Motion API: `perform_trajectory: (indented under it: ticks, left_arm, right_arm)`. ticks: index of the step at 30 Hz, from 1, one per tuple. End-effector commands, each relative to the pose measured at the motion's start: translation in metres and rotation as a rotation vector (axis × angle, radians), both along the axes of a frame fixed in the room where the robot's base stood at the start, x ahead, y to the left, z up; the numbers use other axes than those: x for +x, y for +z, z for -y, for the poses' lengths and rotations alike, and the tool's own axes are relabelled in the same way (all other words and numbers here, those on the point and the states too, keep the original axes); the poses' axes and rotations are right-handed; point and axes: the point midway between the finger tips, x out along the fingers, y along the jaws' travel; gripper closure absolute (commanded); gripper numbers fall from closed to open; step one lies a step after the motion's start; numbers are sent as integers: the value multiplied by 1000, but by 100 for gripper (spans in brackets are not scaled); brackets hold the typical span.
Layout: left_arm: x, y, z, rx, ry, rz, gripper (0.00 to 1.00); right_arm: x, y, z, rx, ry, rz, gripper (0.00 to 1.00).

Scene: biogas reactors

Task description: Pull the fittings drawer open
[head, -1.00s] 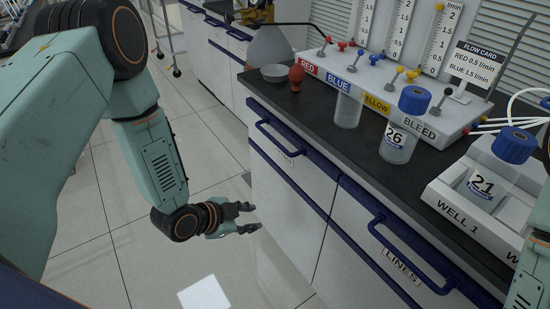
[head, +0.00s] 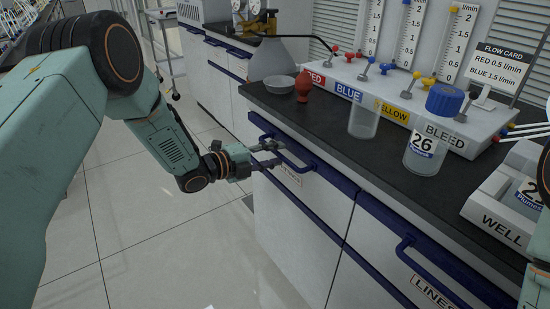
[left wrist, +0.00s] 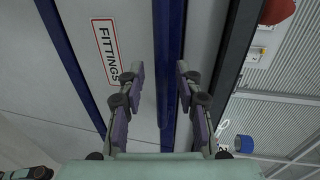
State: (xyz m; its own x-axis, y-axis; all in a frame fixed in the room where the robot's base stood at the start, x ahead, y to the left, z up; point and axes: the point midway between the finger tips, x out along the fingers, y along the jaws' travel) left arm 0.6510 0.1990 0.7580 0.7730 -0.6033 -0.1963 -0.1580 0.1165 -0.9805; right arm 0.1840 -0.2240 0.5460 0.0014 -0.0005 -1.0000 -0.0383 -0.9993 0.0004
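The fittings drawer (head: 318,196) is the near-left drawer of the bench and looks shut. Its blue bar handle (head: 300,160) runs along the top of its front. The FITTINGS label (left wrist: 105,52) reads clearly in the left wrist view. My left gripper (head: 273,153) is at the handle's left part. In the left wrist view my left gripper (left wrist: 162,80) is open, with one finger on each side of the blue handle bar (left wrist: 170,40). A gap shows between bar and fingers; contact cannot be told. My right gripper is out of view.
A LINES drawer (head: 375,275) is to the right.

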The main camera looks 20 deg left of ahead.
Motion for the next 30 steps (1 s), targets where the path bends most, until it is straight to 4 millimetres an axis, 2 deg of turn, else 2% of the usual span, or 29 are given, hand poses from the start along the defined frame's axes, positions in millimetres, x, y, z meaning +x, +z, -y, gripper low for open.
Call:
perform_trajectory:
  ticks: [3,12,24,30]
  left_arm:
    - [7,-2,6,1,-3,1,66]
    - [10,-2,5,-1,-1,-1,66]
    - [10,-2,4,-1,-1,-1,99]
    - [11,-1,4,-1,1,0,100]
  right_arm:
    - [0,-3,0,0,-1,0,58]
    - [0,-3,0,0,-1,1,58]
    - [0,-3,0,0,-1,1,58]
    - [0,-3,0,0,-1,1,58]
